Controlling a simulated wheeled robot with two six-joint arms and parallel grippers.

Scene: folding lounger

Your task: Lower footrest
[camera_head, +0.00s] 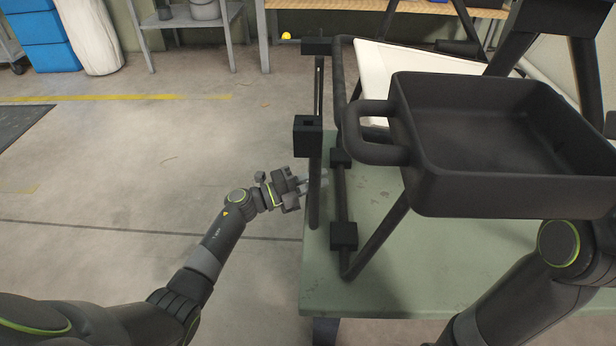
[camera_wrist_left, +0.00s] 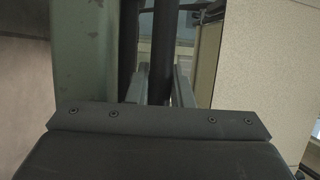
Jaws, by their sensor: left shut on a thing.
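The folding lounger stands on a green table, with a black tube frame and a white panel (camera_head: 374,75). At its left end is an upright black footrest bar (camera_head: 316,150) with black blocks at its top and middle. My left gripper (camera_head: 317,182) reaches it from the left, low on the bar, and is shut on it. In the left wrist view the dark bar (camera_wrist_left: 162,45) runs between the two fingers (camera_wrist_left: 166,90). My right arm enters at the lower right. Its gripper is not visible.
A black tray with a loop handle (camera_head: 500,140) covers much of the lounger on the right. The green table (camera_head: 400,285) has free room at its front. Open concrete floor lies to the left. A grey shelf (camera_head: 190,20) and blue boxes (camera_head: 38,35) stand far behind.

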